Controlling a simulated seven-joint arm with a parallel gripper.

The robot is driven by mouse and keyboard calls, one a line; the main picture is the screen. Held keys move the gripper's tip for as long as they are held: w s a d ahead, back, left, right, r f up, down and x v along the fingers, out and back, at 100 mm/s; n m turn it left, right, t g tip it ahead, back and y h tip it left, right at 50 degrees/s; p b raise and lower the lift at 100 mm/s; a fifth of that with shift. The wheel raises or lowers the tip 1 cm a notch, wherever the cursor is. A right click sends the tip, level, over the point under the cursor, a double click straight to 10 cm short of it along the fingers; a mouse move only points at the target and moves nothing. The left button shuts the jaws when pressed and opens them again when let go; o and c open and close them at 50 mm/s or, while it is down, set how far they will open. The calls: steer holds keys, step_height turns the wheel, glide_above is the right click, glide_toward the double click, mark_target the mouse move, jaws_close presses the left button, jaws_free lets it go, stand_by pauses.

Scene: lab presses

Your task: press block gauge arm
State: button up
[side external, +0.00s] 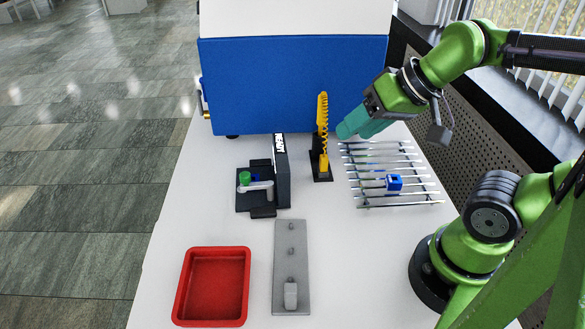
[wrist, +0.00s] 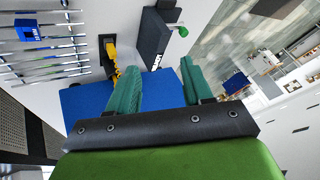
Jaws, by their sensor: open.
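A small blue block (side external: 394,183) sits on a rack of thin rods (side external: 400,203) at the right of the table; the wrist view shows the block (wrist: 28,32) at upper left. A dark press-like unit (side external: 283,172) with a sign panel, a pale lever and a green knob (side external: 244,178) stands left of centre. A yellow ribbed upright (side external: 323,110) on a black base stands between unit and rack; I cannot tell if it is the gauge arm. My gripper (side external: 346,131), with teal fingers, is open and empty above the table, right of the yellow upright; it also shows in the wrist view (wrist: 160,66).
A large blue and white machine (side external: 290,85) stands at the back. A red tray (side external: 185,300) lies at the front left. A grey plate (side external: 291,255) with small posts and a grey block lies beside it. The front right of the table is bare up to my base.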

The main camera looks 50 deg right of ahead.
steer(key=w+a+f+g, duration=0.1)
steer(key=a+f+n, duration=0.1)
steer(key=a, duration=0.1)
steer(key=w+a+f+n+g, duration=0.1)
steer(key=shift+w+a+g, duration=0.3)
steer(key=shift+a, duration=0.05)
jaws_close()
steer(key=w+a+f+m+h, duration=0.1)
steer(key=w+a+f+h, duration=0.1)
steer(key=w+a, duration=0.5)
steer(key=shift+w+f+g+h, duration=0.3)
steer(key=shift+w+f+h, duration=0.15)
steer(key=shift+w, duration=0.2)
